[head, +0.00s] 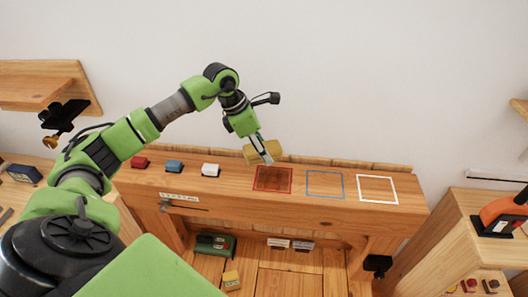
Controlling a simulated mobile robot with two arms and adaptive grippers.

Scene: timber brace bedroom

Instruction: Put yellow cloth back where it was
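My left gripper (264,149) reaches in from the left over the back of the wooden bench. I cannot tell whether the cloth touches the bench top. A blue outlined square (325,184) and a white outlined square (378,189) lie to the right, both empty. My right gripper is not in view.
Red (140,162), blue (174,166) and white (210,170) blocks stand in a row on the bench's left part. Below, a green-and-dark item (215,244) and a small yellow item (231,281) lie on the lower shelf. An orange tool (500,212) stands far right.

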